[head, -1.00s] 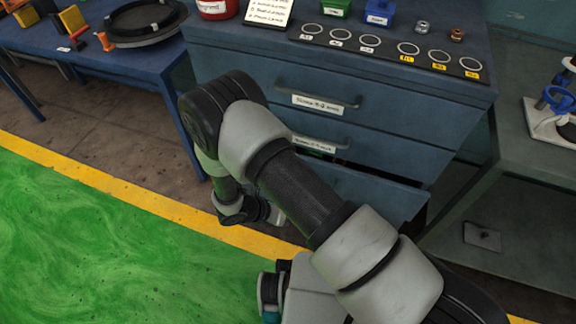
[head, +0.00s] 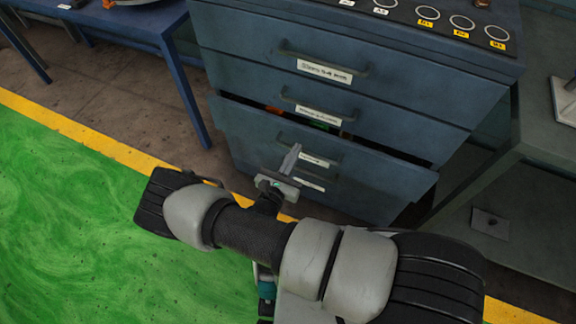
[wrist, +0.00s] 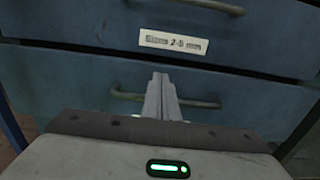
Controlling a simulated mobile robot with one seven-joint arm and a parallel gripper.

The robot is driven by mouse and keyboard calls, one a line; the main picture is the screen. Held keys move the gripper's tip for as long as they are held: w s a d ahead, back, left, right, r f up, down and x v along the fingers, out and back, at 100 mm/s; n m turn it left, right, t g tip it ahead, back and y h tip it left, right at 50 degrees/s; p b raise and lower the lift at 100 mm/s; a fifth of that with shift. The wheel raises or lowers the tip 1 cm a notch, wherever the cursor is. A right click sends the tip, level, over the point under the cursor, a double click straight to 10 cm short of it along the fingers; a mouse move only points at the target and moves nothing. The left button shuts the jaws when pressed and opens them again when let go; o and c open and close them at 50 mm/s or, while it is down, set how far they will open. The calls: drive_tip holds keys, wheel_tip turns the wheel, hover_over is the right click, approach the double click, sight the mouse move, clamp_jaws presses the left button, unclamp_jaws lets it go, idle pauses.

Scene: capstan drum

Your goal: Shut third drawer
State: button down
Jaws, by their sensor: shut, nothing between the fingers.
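The third drawer (head: 375,170) of the blue cabinet sticks out past the drawers above it, with a dark gap along its top edge. Bits of orange and green show inside. Its handle is partly covered by my gripper (head: 292,152), which is shut and empty in front of the drawer front. In the wrist view, the shut fingertips (wrist: 160,76) overlap a drawer handle (wrist: 205,103) below a label. I cannot tell whether they touch the drawer front or handle.
The first drawer (head: 420,85) and second drawer (head: 400,125) look shut above it. A blue table (head: 180,25) stands at the left and a grey bench (head: 550,130) at the right. The green and yellow floor in front is clear.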

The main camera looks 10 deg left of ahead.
sight(306, 132)
drive_tip(key=shift+b+x, duration=0.4)
drive_tip(key=shift+x, duration=2.25)
drive_tip(key=x, duration=0.4)
drive_tip(key=shift+w+f+b, duration=0.1)
drive_tip(key=shift+b, duration=0.2)
drive_tip(key=shift+w+r, duration=0.2)
drive_tip(key=shift+w, duration=0.15)
drive_tip(key=shift+s, duration=0.1)
